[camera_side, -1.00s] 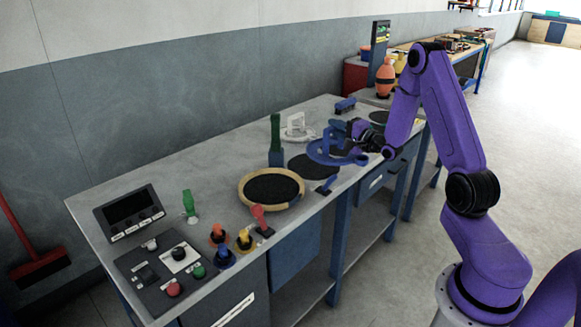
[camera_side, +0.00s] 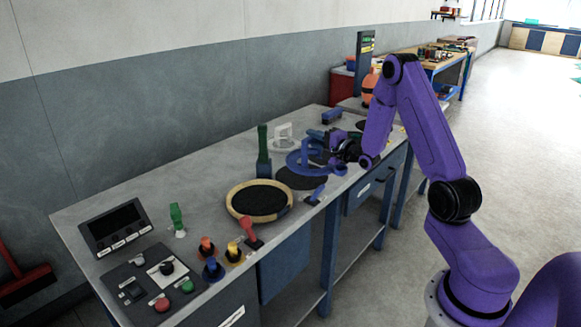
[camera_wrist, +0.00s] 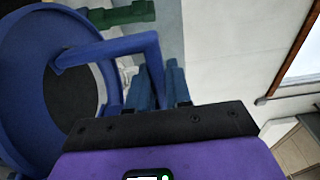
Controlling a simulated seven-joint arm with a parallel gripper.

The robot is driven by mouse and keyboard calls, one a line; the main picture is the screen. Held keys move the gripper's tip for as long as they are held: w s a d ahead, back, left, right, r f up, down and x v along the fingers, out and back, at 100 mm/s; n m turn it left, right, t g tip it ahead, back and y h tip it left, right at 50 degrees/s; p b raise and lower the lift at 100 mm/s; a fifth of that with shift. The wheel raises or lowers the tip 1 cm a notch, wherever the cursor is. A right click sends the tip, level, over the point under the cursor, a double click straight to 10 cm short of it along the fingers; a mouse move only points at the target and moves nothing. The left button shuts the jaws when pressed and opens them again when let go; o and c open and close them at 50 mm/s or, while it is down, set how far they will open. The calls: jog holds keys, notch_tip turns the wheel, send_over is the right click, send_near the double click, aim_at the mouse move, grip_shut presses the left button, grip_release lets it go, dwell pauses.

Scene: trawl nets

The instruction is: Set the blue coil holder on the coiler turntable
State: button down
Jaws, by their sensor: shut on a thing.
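The blue coil holder (camera_side: 297,167) is a round, ring-like piece with an upright handle. My gripper (camera_side: 327,150) is shut on its handle at the holder's right side. The holder appears just above a flat dark disc (camera_side: 302,180); I cannot tell whether they touch. In the wrist view the holder's blue ring (camera_wrist: 22,112) fills the left, its angled handle reaching between my fingers (camera_wrist: 160,88). A round dark plate with a pale wooden rim (camera_side: 232,207) sits left of the flat disc. I cannot tell for certain which of these is the coiler turntable.
A green post on a blue base (camera_side: 264,150) stands close behind the wooden-rimmed plate. A white fixture (camera_side: 284,140) and a small blue block (camera_side: 331,117) are farther back. A control panel (camera_side: 158,278) and several coloured levers occupy the near left end.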

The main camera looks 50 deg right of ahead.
jog(key=w+a, duration=0.5)
jog(key=a, duration=0.3)
jog(key=w+a, duration=0.5)
jog(key=a, duration=0.2)
notch_tip(320, 180, down, 9)
jog(key=shift+s+a, duration=0.15)
jog(key=shift+s, duration=0.05)
jog(key=shift+f, duration=0.75)
dwell(0.5)
jog(key=c, duration=1)
grip_release()
jog(key=shift+o, duration=0.2)
jog(key=s+a, duration=0.1)
jog(key=s, duration=1.1)
